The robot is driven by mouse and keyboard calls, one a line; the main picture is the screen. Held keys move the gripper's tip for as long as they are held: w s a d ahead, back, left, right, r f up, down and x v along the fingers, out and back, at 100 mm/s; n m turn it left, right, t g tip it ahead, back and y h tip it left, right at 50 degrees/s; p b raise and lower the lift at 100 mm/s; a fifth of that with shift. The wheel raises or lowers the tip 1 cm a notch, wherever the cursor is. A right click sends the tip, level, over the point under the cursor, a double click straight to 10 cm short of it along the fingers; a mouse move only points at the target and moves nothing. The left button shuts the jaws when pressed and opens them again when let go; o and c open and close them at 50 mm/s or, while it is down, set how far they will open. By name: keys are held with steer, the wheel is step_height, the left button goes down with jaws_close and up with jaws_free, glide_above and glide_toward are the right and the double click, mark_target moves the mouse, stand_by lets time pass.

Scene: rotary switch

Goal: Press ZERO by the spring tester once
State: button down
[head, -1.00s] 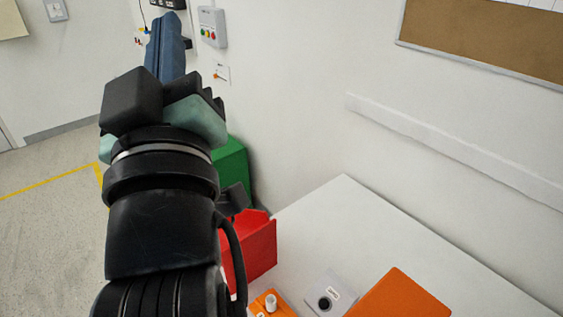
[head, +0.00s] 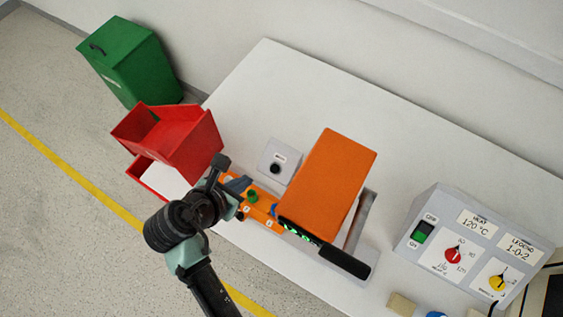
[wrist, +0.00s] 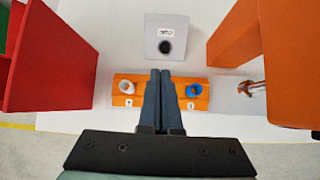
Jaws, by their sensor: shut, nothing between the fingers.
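My gripper (head: 238,184) is shut and empty, its blue fingers side by side over an orange strip. In the wrist view the fingertips (wrist: 160,73) cover the middle of the strip (wrist: 128,78). A grey box with a black button (wrist: 166,47) lies just beyond them; the box (head: 279,158) also shows in the head view. Its small label is too small to read. The strip holds a white peg (wrist: 127,87), a green one (head: 253,195) and a blue one (wrist: 194,89). The orange tester (head: 330,180) with a green display stands to the right.
A red bin (head: 180,145) stands at the bench's left end, and a green bin (head: 130,65) on the floor beyond. A grey control panel (head: 470,245) with red and yellow knobs stands at the right. The white bench top (head: 270,85) is clear behind the grey box.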

mark_target(274, 169)
steer(key=shift+s+d+f+n, duration=0.25)
steer(key=shift+s+f+n, duration=0.05)
steer(key=shift+s, duration=0.05)
steer(key=x, duration=1.4)
steer(key=shift+d+b, duration=0.2)
steer(key=shift+b, duration=0.1)
